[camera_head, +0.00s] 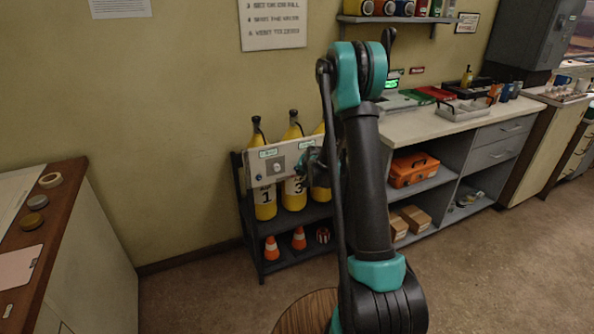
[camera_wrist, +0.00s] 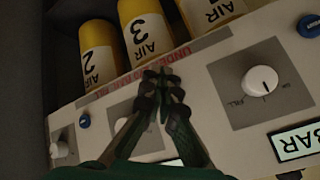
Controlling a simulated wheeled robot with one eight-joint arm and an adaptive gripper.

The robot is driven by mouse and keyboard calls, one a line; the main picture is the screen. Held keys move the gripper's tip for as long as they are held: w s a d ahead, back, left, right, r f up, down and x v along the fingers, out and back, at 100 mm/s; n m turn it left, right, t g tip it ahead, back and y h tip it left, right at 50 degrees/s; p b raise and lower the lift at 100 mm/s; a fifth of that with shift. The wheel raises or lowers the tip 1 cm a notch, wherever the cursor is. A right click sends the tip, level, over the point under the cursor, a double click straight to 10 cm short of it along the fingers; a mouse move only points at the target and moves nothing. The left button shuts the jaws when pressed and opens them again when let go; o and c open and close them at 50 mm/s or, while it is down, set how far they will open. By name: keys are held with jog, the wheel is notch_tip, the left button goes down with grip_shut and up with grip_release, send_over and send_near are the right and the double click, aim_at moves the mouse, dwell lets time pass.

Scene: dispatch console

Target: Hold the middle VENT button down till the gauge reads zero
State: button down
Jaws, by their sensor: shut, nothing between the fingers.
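A pale panel (camera_head: 258,169) is fixed across the front of the yellow air cylinders. My gripper (camera_wrist: 161,76) is shut and empty, its fingertips over the middle of the panel's upper edge in the wrist view. Blue buttons show at the panel's left (camera_wrist: 84,120) and right (camera_wrist: 309,26). No middle button can be made out; the fingers cover that area. Whether the fingertips touch the panel cannot be told. A lit display marked BAR (camera_wrist: 297,143) is cut off at the right, and its number is not readable. In the head view my arm hides much of the panel.
A counter (camera_head: 435,123) stands to the right, a brown-topped desk (camera_head: 60,205) to the left.

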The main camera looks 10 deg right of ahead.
jog(key=shift+w, duration=0.15)
dwell(0.7)
jog(key=shift+w+a, duration=0.15)
jog(key=shift+w, duration=0.1)
jog(key=shift+w+a, duration=0.1)
jog(key=shift+w, duration=0.3)
dwell(0.7)
jog(key=shift+s, duration=0.15)
dwell(1.0)
jog(key=shift+s+d, duration=0.25)
jog(key=shift+s, duration=0.4)
jog(key=s, duration=0.1)
jog(key=s+d, duration=0.1)
jog(key=s, duration=0.2)
jog(key=shift+s+d, duration=0.25)
jog(key=shift+s, duration=0.15)
